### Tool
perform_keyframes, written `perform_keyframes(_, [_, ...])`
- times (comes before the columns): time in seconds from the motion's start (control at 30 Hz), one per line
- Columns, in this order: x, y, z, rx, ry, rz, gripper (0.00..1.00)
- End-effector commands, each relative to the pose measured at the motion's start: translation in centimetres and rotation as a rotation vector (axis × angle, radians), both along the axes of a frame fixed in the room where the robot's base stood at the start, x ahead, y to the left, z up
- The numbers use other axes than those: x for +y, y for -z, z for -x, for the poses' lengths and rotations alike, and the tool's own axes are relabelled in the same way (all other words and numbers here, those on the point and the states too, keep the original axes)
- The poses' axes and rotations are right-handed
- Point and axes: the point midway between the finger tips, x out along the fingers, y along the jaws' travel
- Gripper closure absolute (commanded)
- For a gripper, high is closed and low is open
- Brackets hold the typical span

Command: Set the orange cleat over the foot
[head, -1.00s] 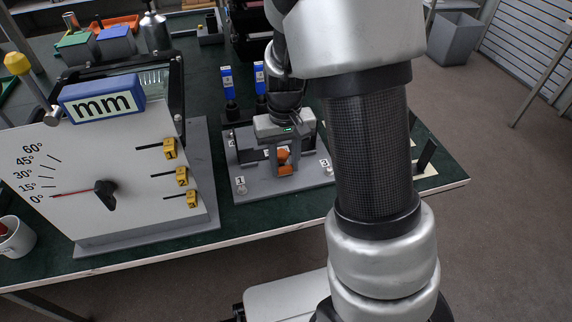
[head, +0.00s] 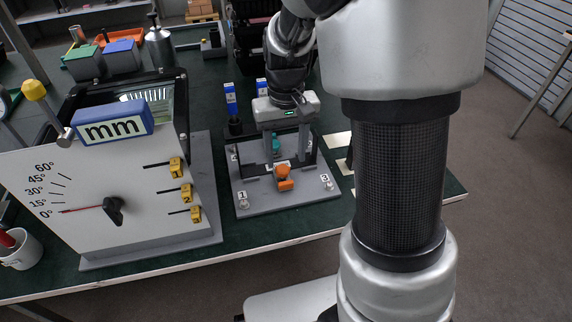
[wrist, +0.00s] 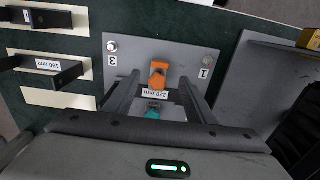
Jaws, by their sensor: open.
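The orange cleat (head: 285,184) stands near the front middle of a grey plate (head: 258,203), between the corners marked 1 and 3. It also shows in the wrist view (wrist: 158,74), just in front of a label. My gripper (head: 287,150) is open, and its two fingers reach down behind the cleat, apart from it. In the wrist view my gripper (wrist: 160,88) has its fingers to either side of the label and nothing held between them. A teal piece (wrist: 152,114) lies between the fingers, further back. I cannot make out the foot or whether the cleat sits over it.
A large angle gauge board (head: 95,195) stands close at the left of the plate. Blue-topped bottles (head: 231,105) stand behind it. Black bars on pale pads (wrist: 55,72) lie beside it. The table's front edge (head: 200,262) is near.

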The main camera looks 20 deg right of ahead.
Motion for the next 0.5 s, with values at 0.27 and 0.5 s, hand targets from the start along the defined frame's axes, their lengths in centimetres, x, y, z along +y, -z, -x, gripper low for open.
perform_keyframes(0.27, [-0.1,-6.3,-0.1,-0.004,0.001,0.0,0.5])
perform_keyframes(0.5, [0.0,-8.3,0.0,-0.002,0.0,0.0,0.5])
